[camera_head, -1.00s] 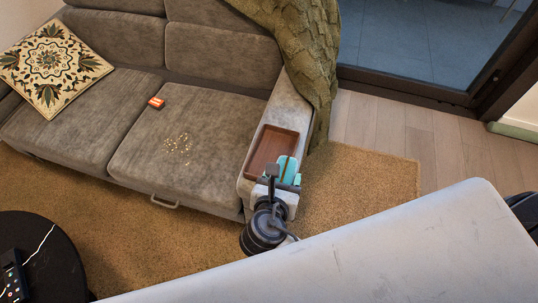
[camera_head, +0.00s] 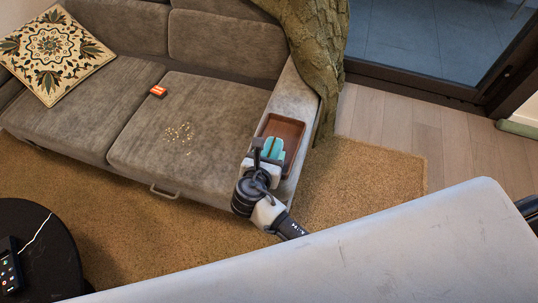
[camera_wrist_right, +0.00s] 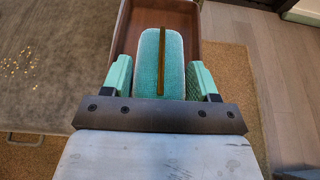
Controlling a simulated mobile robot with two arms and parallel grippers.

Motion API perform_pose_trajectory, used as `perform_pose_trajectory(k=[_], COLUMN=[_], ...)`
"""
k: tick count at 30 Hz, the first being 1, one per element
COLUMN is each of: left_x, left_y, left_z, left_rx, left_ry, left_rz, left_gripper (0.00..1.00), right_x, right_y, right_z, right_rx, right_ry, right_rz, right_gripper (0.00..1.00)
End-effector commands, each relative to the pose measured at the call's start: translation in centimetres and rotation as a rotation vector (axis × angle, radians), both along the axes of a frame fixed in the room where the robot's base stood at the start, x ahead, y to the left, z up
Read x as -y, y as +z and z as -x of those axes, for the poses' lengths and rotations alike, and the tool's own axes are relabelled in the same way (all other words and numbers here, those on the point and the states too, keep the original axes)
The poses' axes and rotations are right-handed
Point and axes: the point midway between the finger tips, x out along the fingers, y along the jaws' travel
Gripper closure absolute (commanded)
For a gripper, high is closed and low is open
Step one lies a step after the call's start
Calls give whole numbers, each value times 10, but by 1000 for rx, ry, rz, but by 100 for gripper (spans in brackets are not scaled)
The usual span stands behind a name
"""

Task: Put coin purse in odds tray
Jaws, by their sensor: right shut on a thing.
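The coin purse (camera_head: 273,147) is a teal, rounded pouch with a brownish-gold strip along its middle. It also shows in the wrist view (camera_wrist_right: 173,62). My right gripper (camera_head: 270,156) is shut on it, with a mint finger on each side in the wrist view (camera_wrist_right: 162,80). The odds tray (camera_head: 285,122) is a brown rectangular tray on the sofa's right armrest; its walls show beyond the purse in the wrist view (camera_wrist_right: 190,42). The purse overlaps the tray's near half; I cannot tell its height above the floor of the tray. My left gripper is out of view.
The grey sofa (camera_head: 215,95) carries a patterned cushion (camera_head: 55,50), a small orange-red box (camera_head: 158,91) and scattered crumbs (camera_head: 178,133). A round black table (camera_head: 45,245) stands at lower left.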

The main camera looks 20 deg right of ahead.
Motion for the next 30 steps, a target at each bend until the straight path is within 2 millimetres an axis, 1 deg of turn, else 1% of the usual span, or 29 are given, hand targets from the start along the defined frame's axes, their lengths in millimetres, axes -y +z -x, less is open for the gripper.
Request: perform_pose_trajectory(k=[5,17,18,22,30], left_x=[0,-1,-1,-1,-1], left_y=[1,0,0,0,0], left_z=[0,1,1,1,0], left_rx=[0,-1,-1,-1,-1], left_ry=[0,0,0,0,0], left_rz=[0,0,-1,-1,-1], left_gripper=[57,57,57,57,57], right_x=[0,0,0,0,0], right_y=[1,-10,-10,-10,-9], right_z=[0,0,0,0,0], right_rx=[2,1,2,2,2], right_ry=[1,1,1,1,1], right_rz=[-1,0,-1,-1,-1], right_gripper=[66,66,36,16,15])
